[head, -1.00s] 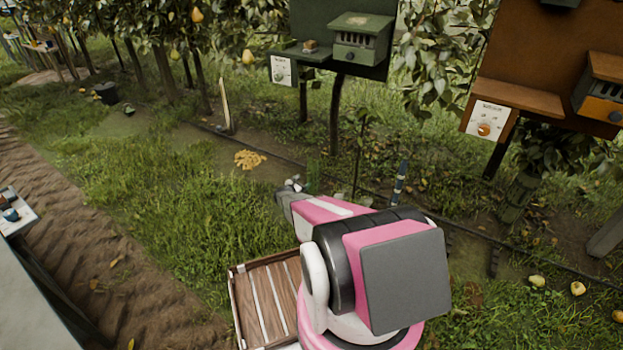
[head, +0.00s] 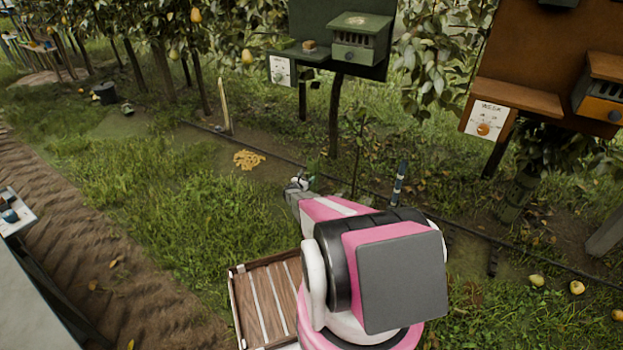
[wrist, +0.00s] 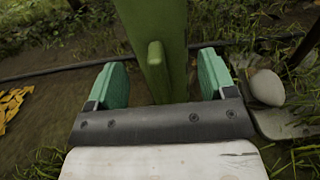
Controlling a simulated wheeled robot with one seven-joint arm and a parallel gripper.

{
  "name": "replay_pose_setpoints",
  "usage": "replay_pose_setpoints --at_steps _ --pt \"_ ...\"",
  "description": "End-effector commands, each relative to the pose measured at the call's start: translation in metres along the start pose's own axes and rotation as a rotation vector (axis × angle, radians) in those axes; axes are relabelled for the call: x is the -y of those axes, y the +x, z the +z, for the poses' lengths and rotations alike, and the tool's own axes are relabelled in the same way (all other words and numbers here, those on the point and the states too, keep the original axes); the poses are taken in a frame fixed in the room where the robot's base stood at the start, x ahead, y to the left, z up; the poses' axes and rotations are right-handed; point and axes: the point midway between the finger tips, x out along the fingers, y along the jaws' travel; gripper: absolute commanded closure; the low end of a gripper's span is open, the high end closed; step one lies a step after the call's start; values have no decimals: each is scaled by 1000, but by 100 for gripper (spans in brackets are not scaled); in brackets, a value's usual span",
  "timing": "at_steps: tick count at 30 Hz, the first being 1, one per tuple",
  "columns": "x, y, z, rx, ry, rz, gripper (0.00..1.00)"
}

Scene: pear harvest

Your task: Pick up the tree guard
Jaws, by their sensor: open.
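The tree guard (wrist: 155,35) is a green upright piece with a raised narrow tab (wrist: 156,72) on its near side, seen in the wrist view. My gripper (wrist: 162,85) is open, with one teal finger to the left of the tab and one to the right. Gaps show between the fingers and the green piece, so neither finger is clamped on it. The guard's top is out of the wrist view and its lower end is hidden behind my gripper's body. In the head view my gripper (head: 299,184) is small and partly hidden by my arm.
A wooden slatted crate (head: 265,298) stands below my arm. A dark hose (head: 262,150) runs along the ground. A pale rounded stone-like thing (wrist: 266,88) lies right of my gripper. Green (head: 340,40) and brown (head: 545,65) boards stand behind; fallen pears (head: 577,288) lie at right.

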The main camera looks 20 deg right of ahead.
Motion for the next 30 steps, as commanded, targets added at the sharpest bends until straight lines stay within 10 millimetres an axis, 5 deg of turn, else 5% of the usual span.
replay_pose_setpoints --at_steps 6,13,14,17,30 --pt "-1 31 0 -1 1 -1 24" --pt "-1 32 0 -1 0 0 24" --pt "-1 32 0 -1 0 0 27" --pt "-1 32 0 -1 0 0 59" --pt "-1 32 6 0 0 0 62"
